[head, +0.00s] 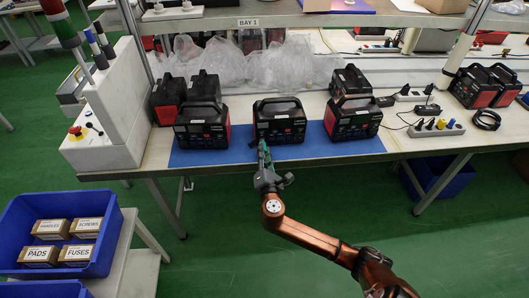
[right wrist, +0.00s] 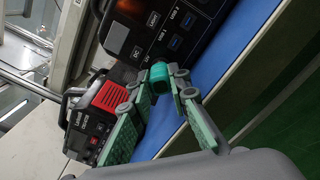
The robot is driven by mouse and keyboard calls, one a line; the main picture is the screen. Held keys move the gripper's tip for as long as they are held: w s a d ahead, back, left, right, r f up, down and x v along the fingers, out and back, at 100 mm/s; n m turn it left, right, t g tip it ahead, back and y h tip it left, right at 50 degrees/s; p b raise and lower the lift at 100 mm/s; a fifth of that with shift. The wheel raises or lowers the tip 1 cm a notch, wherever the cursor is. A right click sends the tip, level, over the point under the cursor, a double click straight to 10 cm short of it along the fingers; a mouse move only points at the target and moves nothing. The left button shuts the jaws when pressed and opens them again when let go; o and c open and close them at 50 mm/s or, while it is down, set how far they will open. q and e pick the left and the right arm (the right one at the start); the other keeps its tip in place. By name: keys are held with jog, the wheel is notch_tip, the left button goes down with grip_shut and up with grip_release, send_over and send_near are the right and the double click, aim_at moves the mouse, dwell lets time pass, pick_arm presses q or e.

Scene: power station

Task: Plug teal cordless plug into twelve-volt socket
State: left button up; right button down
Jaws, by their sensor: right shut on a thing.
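My right gripper (head: 263,158) reaches the front of the middle black power station (head: 279,112). In the right wrist view my right gripper (right wrist: 158,84) is shut on the teal plug (right wrist: 160,72), a short round-ended piece between its fingertips. The plug's far end is close to the station's dark front panel (right wrist: 170,42); I cannot tell whether it touches. The twelve-volt socket cannot be made out; the plug and fingers may hide it. My left gripper is not in view.
Black-and-red power stations stand left (head: 202,128) and right (head: 352,120) on the blue mat (head: 310,148), with others behind. A white control box with a red button (head: 75,132) stands left. Power strips (head: 436,129) and cables lie right. A blue crate (head: 60,222) holds small boxes.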

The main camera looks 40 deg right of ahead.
jog(key=shift+x, duration=0.85)
dwell(0.8)
jog(key=c, duration=1.7)
grip_release()
jog(key=shift+c, duration=0.2)
jog(key=shift+s, duration=0.1)
jog(key=v, duration=1.2)
jog(key=shift+f, duration=0.15)
